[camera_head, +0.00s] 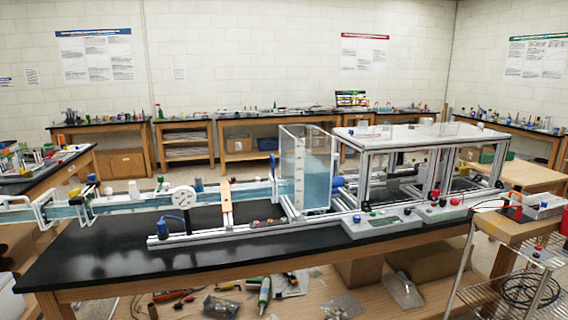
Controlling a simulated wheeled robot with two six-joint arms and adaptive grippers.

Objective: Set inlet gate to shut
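A clear water channel (135,204) runs along the black-topped table from the left edge to a clear tank (318,185) of blue water. White frames (83,200) straddle the channel at the left. A tan upright plate (226,200) crosses the channel left of the tank. A blue knob or valve (336,182) sits at the tank's right side. I cannot tell which of these parts is the inlet gate, nor whether it is open or shut. Neither of my grippers is in view.
An aluminium extrusion frame (364,175) with a white top stands right of the tank. Grey control boxes (383,222) with coloured knobs sit before it. A round gauge (184,196) stands by the channel. The black tabletop (95,258) is clear at front left. A wire cart (520,270) stands at right.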

